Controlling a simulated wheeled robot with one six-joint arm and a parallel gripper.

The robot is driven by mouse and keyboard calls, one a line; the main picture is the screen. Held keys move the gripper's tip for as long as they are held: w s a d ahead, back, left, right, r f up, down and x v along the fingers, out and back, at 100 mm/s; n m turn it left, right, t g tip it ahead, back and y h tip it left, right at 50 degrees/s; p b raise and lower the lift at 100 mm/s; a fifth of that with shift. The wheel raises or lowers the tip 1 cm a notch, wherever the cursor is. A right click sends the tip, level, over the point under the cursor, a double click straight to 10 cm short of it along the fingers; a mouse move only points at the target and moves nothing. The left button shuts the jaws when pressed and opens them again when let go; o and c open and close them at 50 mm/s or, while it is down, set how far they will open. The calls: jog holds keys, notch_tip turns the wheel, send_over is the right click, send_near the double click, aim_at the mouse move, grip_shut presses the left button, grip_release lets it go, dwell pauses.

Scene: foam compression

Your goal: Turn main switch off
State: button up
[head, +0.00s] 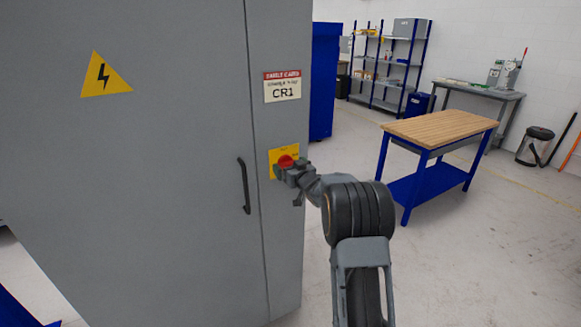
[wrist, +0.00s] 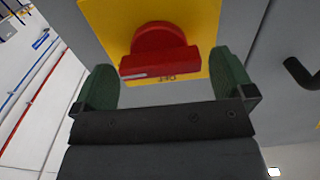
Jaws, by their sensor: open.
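The main switch is a red rotary knob (head: 286,161) on a yellow plate (head: 275,154) on the narrow right panel of a tall grey cabinet (head: 160,180). In the wrist view the red knob (wrist: 160,50) has a raised bar handle, which looks nearly level in that picture. The yellow plate (wrist: 115,22) shows behind it with partly legible lettering below the knob. My gripper (head: 290,172) is at the switch. In the wrist view my gripper (wrist: 172,82) is open, with one green fingertip on each side of the knob's bar. I cannot tell whether the fingertips touch it.
A black door handle (head: 244,186) sits left of the switch.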

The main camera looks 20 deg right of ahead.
jog(key=shift+c, duration=0.5)
jog(key=c, duration=0.7)
jog(key=shift+f+b, duration=0.1)
jog(key=shift+b, duration=0.35)
jog(key=shift+a+f+n+b, duration=0.1)
jog(key=shift+n+b, duration=3.85)
jog(key=shift+n, duration=0.45)
jog(key=shift+a+f+n+b, duration=0.1)
jog(key=shift+n+b, duration=3.85)
jog(key=shift+n, duration=0.45)
jog(key=shift+r+n, duration=0.1)
jog(key=shift+n, duration=0.2)
